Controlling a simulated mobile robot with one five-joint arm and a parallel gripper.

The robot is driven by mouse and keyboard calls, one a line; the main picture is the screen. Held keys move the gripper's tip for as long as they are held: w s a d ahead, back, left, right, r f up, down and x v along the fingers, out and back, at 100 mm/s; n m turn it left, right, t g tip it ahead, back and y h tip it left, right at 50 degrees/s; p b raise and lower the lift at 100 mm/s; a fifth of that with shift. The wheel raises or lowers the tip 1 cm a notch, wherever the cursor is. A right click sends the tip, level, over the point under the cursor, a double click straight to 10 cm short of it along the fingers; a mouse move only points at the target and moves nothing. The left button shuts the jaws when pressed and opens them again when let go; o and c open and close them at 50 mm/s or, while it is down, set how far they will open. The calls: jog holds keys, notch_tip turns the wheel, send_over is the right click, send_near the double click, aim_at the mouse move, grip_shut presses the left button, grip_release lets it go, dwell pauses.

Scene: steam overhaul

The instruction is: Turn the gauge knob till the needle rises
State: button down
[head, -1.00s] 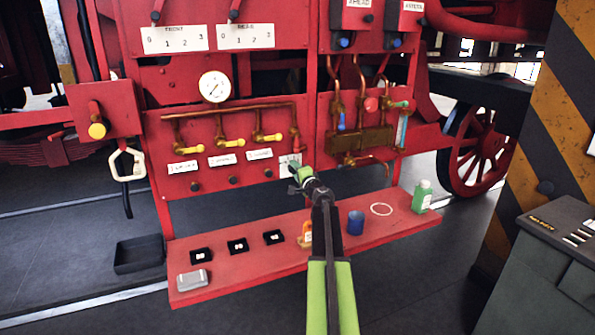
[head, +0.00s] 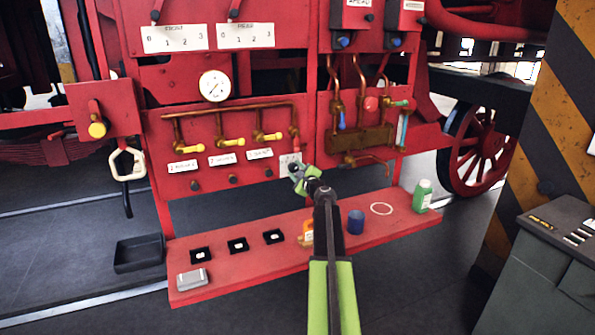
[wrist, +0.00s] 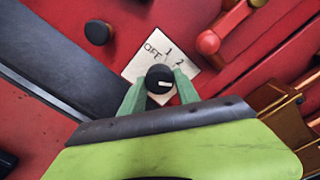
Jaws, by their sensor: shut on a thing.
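The gauge knob (wrist: 160,80) is black and round with a short white mark that points right in the wrist view. It sits on a white plate (wrist: 133,70) marked OFF, 1 and 2. My gripper (wrist: 160,88) has its green fingers shut on the knob, one on each side. In the head view my gripper (head: 300,172) is at the red panel's lower right and hides the knob; part of the plate (head: 290,160) shows above it. The round white gauge (head: 214,86) is higher on the panel to the left; its thin needle is too small to read exactly.
Brass valves with yellow handles (head: 231,142) and small black knobs sit left of my gripper. A red lever (wrist: 208,42) is close to it. Below, a red shelf (head: 335,242) holds several black trays, a blue cup (head: 355,222) and a green bottle (head: 423,196).

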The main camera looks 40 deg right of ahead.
jog(key=shift+s+d+m, duration=0.1)
jog(key=shift+m, duration=0.3)
jog(key=c, duration=0.9)
grip_release()
jog(key=v, duration=1.7)
jog(key=shift+s+p, duration=0.2)
jog(key=shift+p, duration=0.1)
jog(key=shift+f, duration=0.1)
